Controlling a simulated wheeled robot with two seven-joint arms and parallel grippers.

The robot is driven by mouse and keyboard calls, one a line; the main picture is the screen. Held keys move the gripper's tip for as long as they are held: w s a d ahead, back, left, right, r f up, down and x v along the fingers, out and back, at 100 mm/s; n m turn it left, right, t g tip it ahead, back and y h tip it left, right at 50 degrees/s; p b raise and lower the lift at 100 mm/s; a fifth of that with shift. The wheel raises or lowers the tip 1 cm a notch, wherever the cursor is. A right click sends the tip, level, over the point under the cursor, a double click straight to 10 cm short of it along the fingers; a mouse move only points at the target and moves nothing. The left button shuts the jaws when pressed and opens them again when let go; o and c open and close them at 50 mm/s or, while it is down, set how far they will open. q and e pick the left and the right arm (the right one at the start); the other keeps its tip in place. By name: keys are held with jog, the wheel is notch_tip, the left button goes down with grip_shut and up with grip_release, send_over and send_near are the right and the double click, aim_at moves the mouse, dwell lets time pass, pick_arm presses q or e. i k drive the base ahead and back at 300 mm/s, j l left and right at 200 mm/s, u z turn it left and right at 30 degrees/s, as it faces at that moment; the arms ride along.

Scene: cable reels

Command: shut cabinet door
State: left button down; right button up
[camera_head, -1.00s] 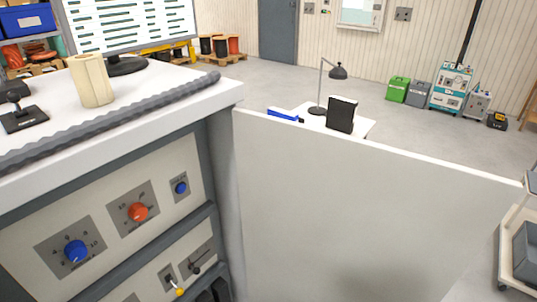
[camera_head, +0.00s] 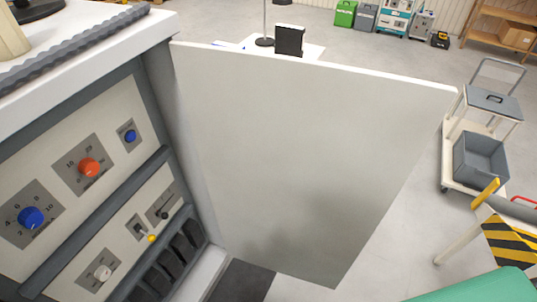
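The cabinet (camera_head: 150,85) stands at the left with its front open, showing panels with blue, orange and white knobs and small levers. Its door (camera_head: 300,150) is a flat pale grey panel. It is swung wide open, joined at the cabinet's right front edge and reaching to the right across the middle of the view. A soft dark shadow lies on its lower part. Neither of my grippers shows in the view.
A trolley with a grey bin (camera_head: 480,160) stands at the right. A yellow-and-black striped piece (camera_head: 510,243) and a green surface (camera_head: 485,288) are at the lower right. Bare floor (camera_head: 405,225) lies between door and trolley. A small table with a black object (camera_head: 289,41) is behind the door.

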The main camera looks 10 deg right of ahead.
aim_at(302, 160)
jog(key=l+u, duration=0.35)
jog(key=l, duration=0.3)
jog(key=l+u, duration=0.35)
jog(key=l, duration=0.35)
jog(key=k+l+u, duration=0.15)
jog(key=l+u, duration=0.2)
jog(key=l, duration=0.25)
jog(key=l+u, duration=0.3)
jog(key=l, duration=0.2)
jog(key=l+u, duration=0.25)
jog(key=l, duration=0.25)
jog(key=l+u, duration=0.3)
jog(key=l, duration=0.2)
jog(key=k+l+u, duration=0.25)
jog(key=l, duration=0.25)
jog(key=k+l+u, duration=0.1)
jog(key=l+u, duration=0.2)
jog(key=l, duration=0.15)
